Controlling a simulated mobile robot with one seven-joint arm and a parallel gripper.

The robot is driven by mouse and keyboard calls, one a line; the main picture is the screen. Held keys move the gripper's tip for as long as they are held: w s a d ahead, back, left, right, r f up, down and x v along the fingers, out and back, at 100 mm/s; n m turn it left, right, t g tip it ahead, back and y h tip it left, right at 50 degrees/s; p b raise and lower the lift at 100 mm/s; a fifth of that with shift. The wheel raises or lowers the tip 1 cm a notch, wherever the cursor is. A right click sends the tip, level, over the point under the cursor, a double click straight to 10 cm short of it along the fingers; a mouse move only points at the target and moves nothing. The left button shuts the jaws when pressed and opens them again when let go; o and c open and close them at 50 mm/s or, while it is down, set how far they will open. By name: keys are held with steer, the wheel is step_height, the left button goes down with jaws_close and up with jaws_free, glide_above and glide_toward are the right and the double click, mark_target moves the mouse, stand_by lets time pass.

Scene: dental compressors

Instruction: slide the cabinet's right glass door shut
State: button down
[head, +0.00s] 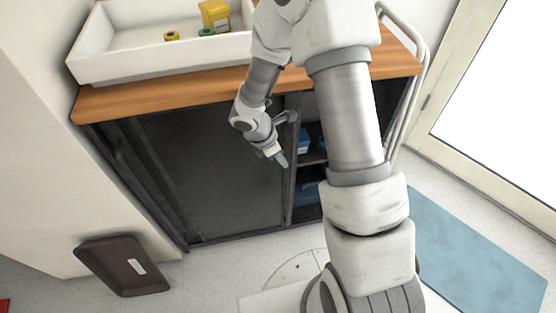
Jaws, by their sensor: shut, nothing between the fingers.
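The cabinet (130,127) is dark with a wooden top, and stands against the back wall. A dark door panel (215,165) covers its left and middle part. To the right of that panel's upright edge the cabinet is open, and blue items (304,142) show on the shelves inside. My arm hides much of the right side, so I cannot tell where the right door's far edge lies. My gripper (282,160) is shut and empty, pointing down in front of the cabinet near the panel's right edge. I cannot tell whether it touches the door.
A white tray (85,62) with yellow and green rolls stands on the wooden top (150,95). A dark bin (122,265) lies on the floor at the left. A blue mat (480,255) lies at the right by a light-framed door. White rails stand right of the cabinet.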

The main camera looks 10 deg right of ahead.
steer(key=s+d+p, duration=0.1)
steer(key=d+p, duration=0.4)
steer(key=d, duration=2.3)
steer(key=shift+d, duration=0.3)
steer(key=shift+a, duration=0.1)
